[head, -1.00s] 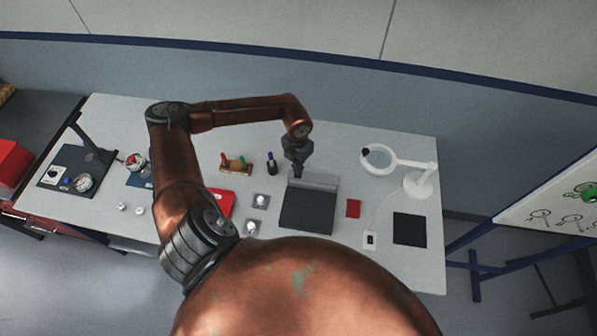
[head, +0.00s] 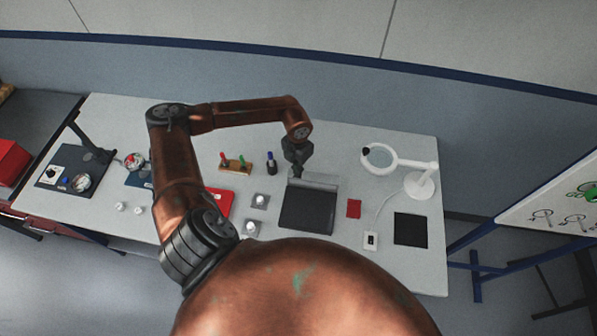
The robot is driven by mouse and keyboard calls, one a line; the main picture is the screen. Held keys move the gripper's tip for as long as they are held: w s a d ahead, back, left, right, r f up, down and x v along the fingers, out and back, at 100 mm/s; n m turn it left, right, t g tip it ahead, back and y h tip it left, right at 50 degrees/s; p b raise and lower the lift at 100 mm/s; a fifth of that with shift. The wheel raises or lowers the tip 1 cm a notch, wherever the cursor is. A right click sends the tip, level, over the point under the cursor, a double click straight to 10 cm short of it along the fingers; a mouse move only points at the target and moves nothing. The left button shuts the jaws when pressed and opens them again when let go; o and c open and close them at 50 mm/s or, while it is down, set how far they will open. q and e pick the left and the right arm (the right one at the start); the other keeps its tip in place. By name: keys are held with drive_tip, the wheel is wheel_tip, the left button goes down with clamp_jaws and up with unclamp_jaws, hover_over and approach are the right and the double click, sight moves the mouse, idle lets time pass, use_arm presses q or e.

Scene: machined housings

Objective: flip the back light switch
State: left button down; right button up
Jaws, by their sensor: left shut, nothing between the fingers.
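A dark flat panel (head: 306,211) with a grey raised strip (head: 319,182) along its back edge lies mid-table. My left gripper (head: 295,174) is shut and empty, pointing down at the left end of that strip. Its tip hides that end, and I cannot tell whether it touches. No switch lever can be made out there. A small white box with a dark spot (head: 371,241), apparently a switch, lies at the front right on a cord from the white ring lamp (head: 421,184). My right gripper is not in view.
A wooden block with coloured pegs (head: 235,166) and a dark blue item (head: 271,165) stand behind. A red pad (head: 354,208) and black mat (head: 410,229) lie right.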

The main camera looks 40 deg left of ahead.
use_arm(q)
drive_tip(key=shift+f+b, duration=0.3)
drive_tip(key=shift+f, duration=0.2)
drive_tip(key=shift+r, duration=0.1)
drive_tip(key=shift+r+p, duration=0.55)
drive_tip(key=shift+r, duration=0.25)
drive_tip(key=shift+r+p, duration=1.3)
drive_tip(key=shift+r, duration=1.4)
drive_tip(key=shift+d+f, duration=0.1)
